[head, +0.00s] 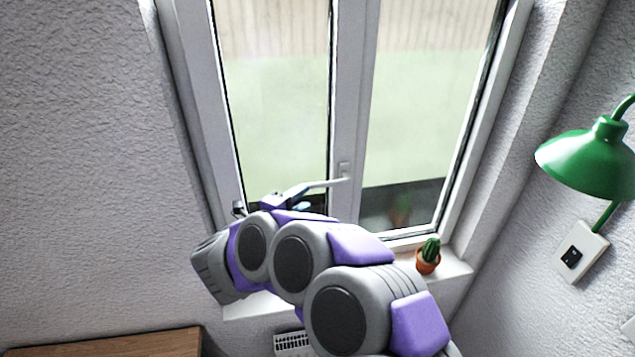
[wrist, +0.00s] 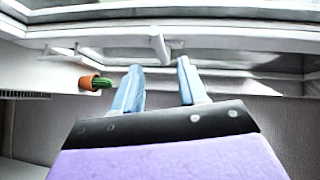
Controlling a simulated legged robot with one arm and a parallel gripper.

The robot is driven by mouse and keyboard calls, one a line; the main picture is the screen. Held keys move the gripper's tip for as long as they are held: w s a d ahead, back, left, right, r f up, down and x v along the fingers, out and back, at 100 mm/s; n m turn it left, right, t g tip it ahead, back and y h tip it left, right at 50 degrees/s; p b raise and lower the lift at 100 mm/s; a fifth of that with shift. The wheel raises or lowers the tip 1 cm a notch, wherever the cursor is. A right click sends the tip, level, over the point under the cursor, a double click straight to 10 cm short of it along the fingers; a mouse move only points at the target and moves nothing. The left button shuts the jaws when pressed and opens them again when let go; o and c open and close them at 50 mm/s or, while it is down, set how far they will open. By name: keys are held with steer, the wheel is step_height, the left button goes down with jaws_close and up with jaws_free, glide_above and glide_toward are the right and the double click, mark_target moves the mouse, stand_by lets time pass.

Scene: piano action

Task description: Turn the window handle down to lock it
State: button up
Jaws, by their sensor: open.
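The white window handle (head: 328,183) sits on the middle frame post of the window. Its lever sticks out to the left, close to level, in the head view. My gripper (head: 298,197) is at the lever's free end, coming from the left. In the wrist view the handle (wrist: 160,47) shows just ahead of my gripper (wrist: 159,66), in line with the gap between the two blue fingers. The fingers are apart with nothing gripped. I cannot tell how far the lever's end reaches between the fingertips. My arm hides the lower left of the window.
A small cactus in an orange pot (head: 428,258) stands on the sill at right; it also shows in the wrist view (wrist: 95,83). A green lamp (head: 590,160) is on the right wall above a switch plate (head: 580,252). A wooden top (head: 110,345) is at lower left.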

mark_target(314, 187)
steer(key=x, duration=0.3)
steer(key=shift+w+d+p, duration=0.15)
steer(key=shift+w+p, duration=0.1)
steer(key=shift+p, duration=0.05)
steer(key=w, duration=0.2)
steer(key=w+f, duration=0.1)
steer(key=w, duration=0.1)
steer(key=shift+w+a+p, duration=0.1)
steer(key=shift+a+p, duration=0.25)
steer(key=shift+p, duration=0.05)
steer(key=shift+w+d, duration=0.2)
steer(key=shift+d, duration=1.3)
steer(key=shift+a+r, duration=0.1)
steer(key=shift+a, duration=0.1)
steer(key=c, duration=0.3)
steer(key=shift+a, duration=0.75)
steer(key=c, duration=0.4)
steer(key=shift+d, duration=0.2)
jaws_close()
